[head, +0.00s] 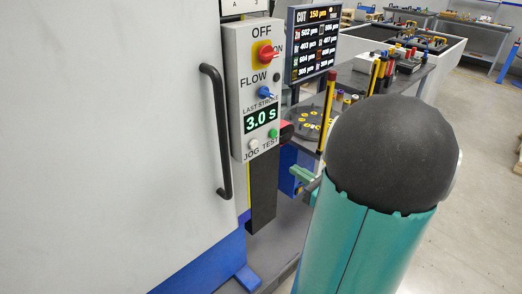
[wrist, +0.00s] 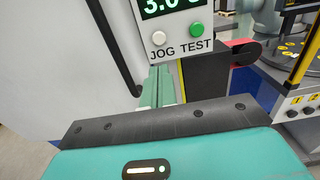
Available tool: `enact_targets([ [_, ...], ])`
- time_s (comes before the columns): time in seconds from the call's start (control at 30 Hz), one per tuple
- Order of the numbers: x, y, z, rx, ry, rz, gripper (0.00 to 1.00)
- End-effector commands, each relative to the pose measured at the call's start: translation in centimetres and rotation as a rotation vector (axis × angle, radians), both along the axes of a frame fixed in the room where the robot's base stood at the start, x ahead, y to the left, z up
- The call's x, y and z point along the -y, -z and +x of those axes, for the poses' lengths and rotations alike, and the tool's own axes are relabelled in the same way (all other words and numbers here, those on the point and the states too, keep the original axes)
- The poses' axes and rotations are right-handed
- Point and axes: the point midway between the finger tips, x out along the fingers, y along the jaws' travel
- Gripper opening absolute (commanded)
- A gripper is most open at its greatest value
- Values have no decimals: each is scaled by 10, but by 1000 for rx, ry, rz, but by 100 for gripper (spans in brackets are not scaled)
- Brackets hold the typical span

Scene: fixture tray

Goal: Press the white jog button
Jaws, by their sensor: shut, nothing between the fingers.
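The white jog button (head: 253,144) is a small round button at the bottom left of the grey control panel (head: 241,100), above the word JOG. It also shows in the wrist view (wrist: 159,38), unobstructed, near the top centre. The green test button (wrist: 196,29) sits just right of it, above the word TEST. My gripper (wrist: 157,72) shows in the wrist view as two teal fingers shut together with nothing between them. Its tips appear just below the JOG label in the picture. They look apart from the button; the exact gap is hard to tell.
Above the buttons are the "3.0 s" display (head: 261,119), a blue flow knob (head: 266,93) and a red switch (head: 268,53). A black door handle (head: 215,130) stands left of the panel. A red and black part (wrist: 244,52) lies right of the buttons.

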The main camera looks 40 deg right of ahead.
Motion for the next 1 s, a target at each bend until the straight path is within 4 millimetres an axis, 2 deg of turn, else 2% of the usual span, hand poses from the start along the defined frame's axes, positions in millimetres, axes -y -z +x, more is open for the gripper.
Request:
enact_targets([
  [0.27,-1,0,11,-1,-3,-2,0],
  [0.8,-6,0,112,-1,-6,-1,0],
  [1.0,-6,0,135,-2,-4,-2,0],
])
